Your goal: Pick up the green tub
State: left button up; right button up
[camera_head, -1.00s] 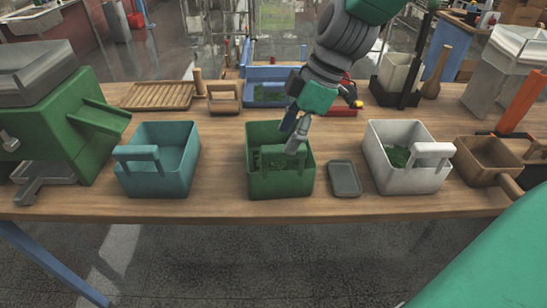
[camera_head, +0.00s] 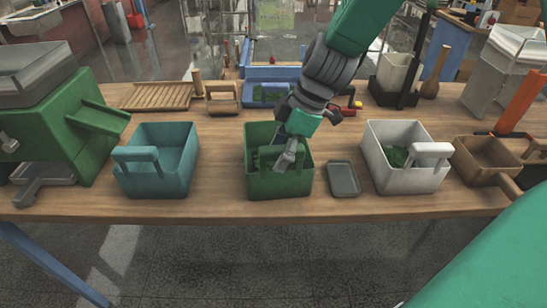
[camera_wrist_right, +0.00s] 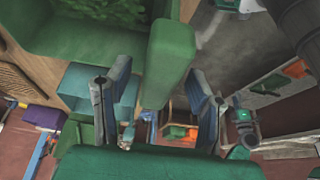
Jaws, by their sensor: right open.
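The green tub (camera_head: 262,187) stands upright on the table between a teal tub and a white tub, with green material inside. My right gripper (camera_head: 284,158) is low over its front part, at the handle, and hides some of it. In the right wrist view the tub's green handle (camera_wrist_right: 168,70) lies between the two spread fingers of the right gripper (camera_wrist_right: 157,90), with a gap on at least one side. Contact cannot be told. The tub's inside (camera_wrist_right: 60,30) shows at the upper left there. My left gripper is not in view.
The teal tub (camera_head: 180,180) stands to the left and the white tub (camera_head: 400,178) to the right. A small grey tray (camera_head: 343,180) lies close to the right. A green machine (camera_head: 62,130) fills the left end. The wooden table (camera_head: 225,204) has bare strips between the tubs.

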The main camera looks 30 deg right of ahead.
jog(key=shift+d+f, duration=0.3)
jog(key=shift+d, duration=0.25)
jog(key=shift+a, duration=0.1)
jog(key=shift+a+r, duration=0.1)
jog(key=shift+a, duration=0.15)
grip_shut()
jog(key=shift+w+a, duration=0.1)
jog(key=shift+r, duration=0.1)
